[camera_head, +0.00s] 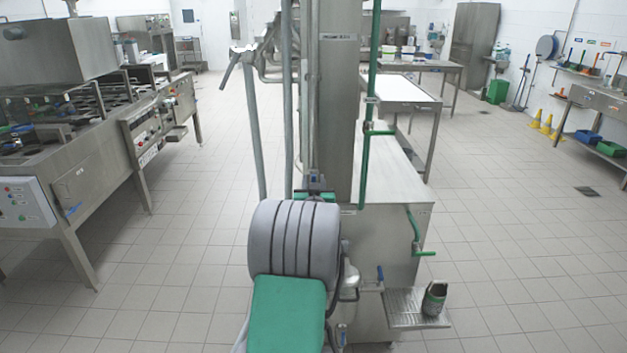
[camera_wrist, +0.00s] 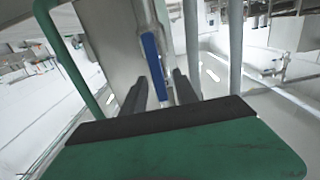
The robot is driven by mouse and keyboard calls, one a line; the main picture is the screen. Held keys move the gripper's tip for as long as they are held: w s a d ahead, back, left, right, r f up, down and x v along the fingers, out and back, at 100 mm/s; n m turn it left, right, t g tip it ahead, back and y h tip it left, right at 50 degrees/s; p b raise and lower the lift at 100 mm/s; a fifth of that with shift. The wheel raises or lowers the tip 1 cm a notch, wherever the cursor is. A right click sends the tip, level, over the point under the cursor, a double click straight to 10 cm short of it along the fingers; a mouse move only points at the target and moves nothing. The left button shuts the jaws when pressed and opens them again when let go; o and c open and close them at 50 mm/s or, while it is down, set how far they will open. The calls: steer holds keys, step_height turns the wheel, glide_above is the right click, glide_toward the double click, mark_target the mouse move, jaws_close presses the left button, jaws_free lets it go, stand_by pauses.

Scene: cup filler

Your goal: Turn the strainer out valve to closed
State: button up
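In the wrist view a blue valve lever (camera_wrist: 152,66) hangs along a grey vertical pipe. I take it for the strainer out valve, but no label is readable. My gripper (camera_wrist: 159,77) has its two dark fingers apart, one on each side of the lever's lower end. Gaps show between the lever and the fingers, so I see no grip on it. In the head view my grey and green arm stands before the steel column (camera_head: 337,110) and hides most of the gripper and the lever.
Green pipes (camera_head: 366,150) with handles run down right of the column. A steel tank (camera_head: 395,170) stands behind, with a small drip shelf (camera_head: 412,308) bearing a dark green container (camera_head: 434,298). Grey vertical pipes (camera_head: 287,100) rise left of the column. Tiled floor is free on both sides.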

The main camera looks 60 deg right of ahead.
jaws_close()
stand_by(0.3)
stand_by(1.1)
